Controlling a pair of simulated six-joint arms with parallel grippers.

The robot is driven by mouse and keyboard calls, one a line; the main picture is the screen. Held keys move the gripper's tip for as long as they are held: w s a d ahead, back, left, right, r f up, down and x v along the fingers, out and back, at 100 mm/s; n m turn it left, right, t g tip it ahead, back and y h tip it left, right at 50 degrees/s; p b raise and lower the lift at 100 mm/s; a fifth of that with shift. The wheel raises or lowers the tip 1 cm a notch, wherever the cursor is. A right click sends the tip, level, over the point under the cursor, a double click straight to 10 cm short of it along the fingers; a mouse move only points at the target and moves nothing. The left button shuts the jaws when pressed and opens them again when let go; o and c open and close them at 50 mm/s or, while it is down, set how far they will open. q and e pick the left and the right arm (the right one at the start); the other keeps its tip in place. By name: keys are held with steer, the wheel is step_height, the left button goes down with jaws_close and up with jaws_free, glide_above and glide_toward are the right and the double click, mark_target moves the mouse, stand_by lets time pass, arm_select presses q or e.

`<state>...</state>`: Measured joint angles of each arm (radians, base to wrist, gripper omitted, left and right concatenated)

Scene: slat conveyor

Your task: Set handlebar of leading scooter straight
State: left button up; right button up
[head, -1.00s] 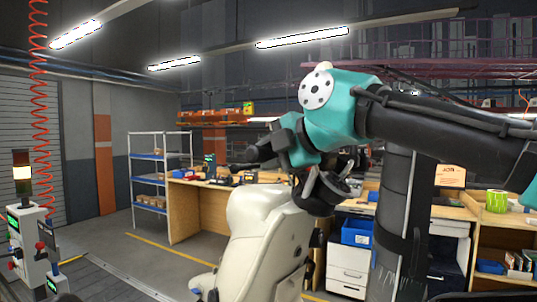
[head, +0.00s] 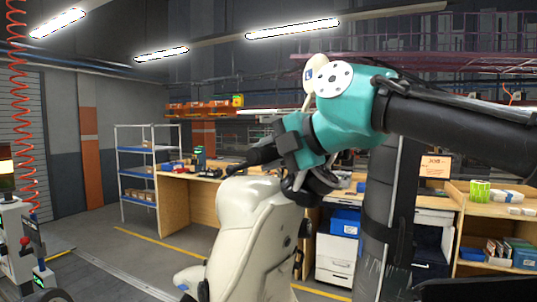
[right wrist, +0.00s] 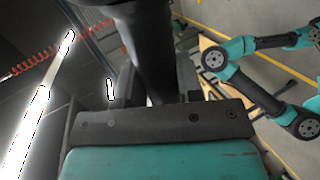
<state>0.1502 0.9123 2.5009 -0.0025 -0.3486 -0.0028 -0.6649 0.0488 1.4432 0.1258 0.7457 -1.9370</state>
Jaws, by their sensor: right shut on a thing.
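The leading scooter's cream body (head: 262,225) stands in the middle of the head view, with dark parts at its top where the handlebar sits. A black handlebar grip (head: 258,157) points left from there. My right gripper (head: 278,152) is at this grip and shut on it, partly hidden by my own teal wrist. In the right wrist view the black grip (right wrist: 146,45) runs up away from the dark gripper base. The handlebar's far side is largely hidden behind my arm, so its exact angle is hard to tell. My left gripper is not in view.
A wooden workbench (head: 185,205) and a blue-shelved rack (head: 135,170) stand behind at the left. A control post (head: 25,240) is at the left edge. My right arm crosses the upper right.

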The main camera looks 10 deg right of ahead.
steer(key=shift+f, duration=0.1)
steer(key=shift+s+d+f+n+g+y, duration=0.15)
steer(key=shift+s+d+f+n+g, duration=0.1)
steer(key=shift+s+d+f+n, duration=0.3)
steer(key=shift+s+d+f+n+g+y, duration=0.15)
steer(key=shift+s+d+f+n+g, duration=0.2)
steer(key=shift+d, duration=0.35)
steer(key=shift+s, duration=0.1)
steer(key=shift+s+d+f, duration=0.15)
steer(key=shift+d, duration=0.2)
steer(key=o, duration=1)
steer(key=v, duration=1.7)
steer(key=shift+s+d, duration=0.15)
steer(key=shift+d, duration=0.05)
